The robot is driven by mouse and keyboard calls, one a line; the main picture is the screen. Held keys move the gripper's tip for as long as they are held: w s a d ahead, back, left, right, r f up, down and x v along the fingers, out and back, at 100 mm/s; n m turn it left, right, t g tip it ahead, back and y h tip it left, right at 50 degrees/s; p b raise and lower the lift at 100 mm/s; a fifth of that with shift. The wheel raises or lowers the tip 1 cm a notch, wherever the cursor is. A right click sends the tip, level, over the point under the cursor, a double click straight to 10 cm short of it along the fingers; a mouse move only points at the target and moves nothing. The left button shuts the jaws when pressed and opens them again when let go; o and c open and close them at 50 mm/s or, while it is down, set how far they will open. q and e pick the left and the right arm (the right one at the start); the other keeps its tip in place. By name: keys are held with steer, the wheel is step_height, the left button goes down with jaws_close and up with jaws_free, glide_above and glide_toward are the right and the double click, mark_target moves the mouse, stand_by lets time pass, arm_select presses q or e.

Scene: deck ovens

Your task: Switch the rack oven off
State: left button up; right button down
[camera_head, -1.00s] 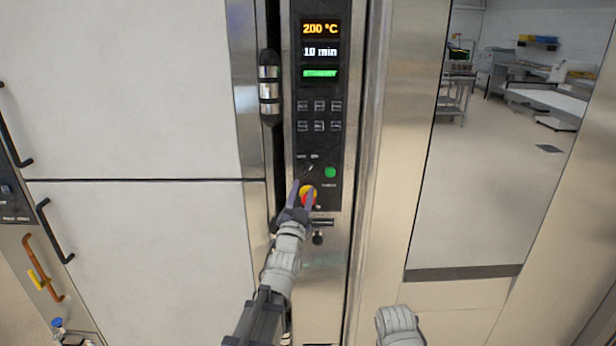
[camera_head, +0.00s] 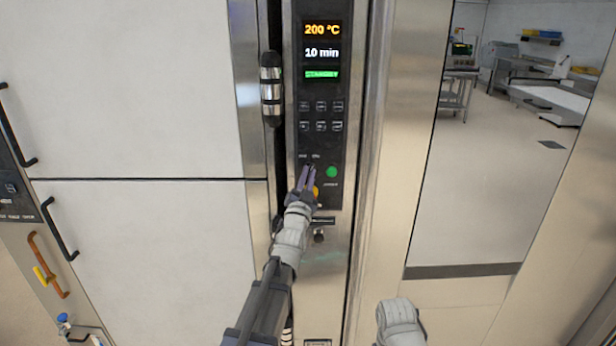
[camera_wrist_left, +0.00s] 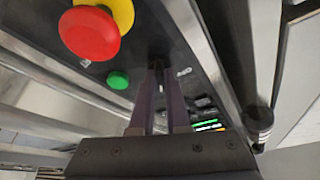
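The rack oven's control panel (camera_head: 320,145) is a tall black strip with a lit display reading 200 °C and 10 min above a green bar. A green button (camera_head: 331,172) and a red emergency stop with a yellow collar (camera_head: 316,191) sit low on it; the red button (camera_wrist_left: 89,33) is large in the left wrist view. A small dark switch (camera_wrist_left: 156,63) is at my left fingertips. My left gripper (camera_head: 308,170) points at the panel, its fingers a narrow gap apart around or just before the switch; contact is unclear.
A vertical door handle (camera_head: 270,90) stands left of the panel. A small black knob (camera_head: 319,236) is below it. White oven doors (camera_head: 130,90) with black handles fill the left. Open floor and steel tables (camera_head: 545,100) show at the right.

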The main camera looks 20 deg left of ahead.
arm_select(q)
jaws_close()
steer(key=shift+n, duration=0.4)
steer(key=shift+d+f+n+y+b, duration=0.1)
steer(key=shift+n+y+b, duration=0.25)
steer(key=shift+n+y, duration=0.35)
steer(key=n+y, duration=0.2)
steer(key=n, duration=0.3)
steer(key=shift+w+d, duration=0.15)
steer(key=n+g+y, duration=0.1)
steer(key=n+y, duration=0.2)
steer(key=n, duration=0.2)
steer(key=shift+d+n, duration=0.1)
steer(key=shift+n, duration=0.2)
steer(key=shift+d+n+g+y+p, duration=0.1)
steer(key=shift+n+g+y+p, duration=0.5)
steer(key=shift+n, duration=1.6)
steer(key=shift+n+y, duration=0.3)
steer(key=shift+y, duration=0.2)
